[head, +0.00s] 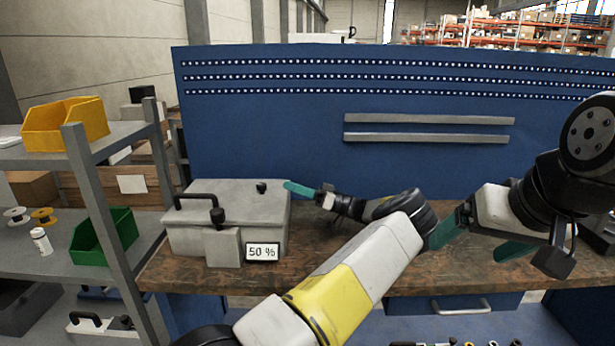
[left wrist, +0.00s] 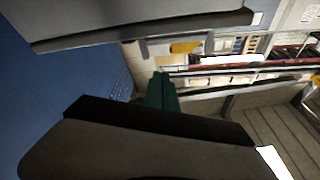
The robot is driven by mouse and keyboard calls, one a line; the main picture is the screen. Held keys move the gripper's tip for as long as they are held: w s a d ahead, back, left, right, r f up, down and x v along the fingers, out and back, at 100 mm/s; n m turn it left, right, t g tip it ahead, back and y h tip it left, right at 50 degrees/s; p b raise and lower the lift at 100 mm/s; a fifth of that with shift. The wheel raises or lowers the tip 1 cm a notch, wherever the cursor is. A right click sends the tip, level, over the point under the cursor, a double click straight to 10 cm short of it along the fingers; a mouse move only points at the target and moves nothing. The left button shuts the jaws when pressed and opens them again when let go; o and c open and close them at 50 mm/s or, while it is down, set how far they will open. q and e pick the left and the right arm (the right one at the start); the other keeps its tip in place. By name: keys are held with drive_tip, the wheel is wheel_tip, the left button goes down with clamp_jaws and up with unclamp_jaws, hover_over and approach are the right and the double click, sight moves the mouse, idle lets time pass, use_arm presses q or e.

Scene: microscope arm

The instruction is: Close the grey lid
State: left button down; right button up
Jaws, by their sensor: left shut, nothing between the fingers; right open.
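The grey lid (head: 240,192) lies across the top of a grey box (head: 205,245) on the workbench. The lid looks almost level; I cannot tell if it is fully down. A black handle (head: 197,196) and a black knob (head: 262,187) show on it. My left gripper (head: 290,186) is shut and empty, its teal fingertips at the lid's right back corner; contact is unclear. Its teal fingers also show in the left wrist view (left wrist: 162,92), between two broad grey surfaces that I cannot identify. My right gripper (head: 478,240) is open and empty over the bench's right part.
A small sign reading "50 %" (head: 262,253) stands at the box's front. A wooden workbench (head: 180,276) carries the box, with a blue perforated panel (head: 270,130) behind. A shelf at left holds a yellow bin (head: 60,128) and a green bin (head: 92,250).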

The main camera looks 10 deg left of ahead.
use_arm(q)
drive_tip(key=shift+s+d+f, duration=0.1)
drive_tip(key=shift+s+f, duration=0.1)
drive_tip(key=shift+f, duration=0.75)
drive_tip(key=shift+s+a+f, duration=0.1)
drive_tip(key=shift+s+f, duration=0.1)
drive_tip(key=shift+f, duration=0.8)
drive_tip(key=shift+s+d+f, duration=0.1)
drive_tip(key=shift+s+f, duration=0.1)
drive_tip(key=shift+f, duration=0.75)
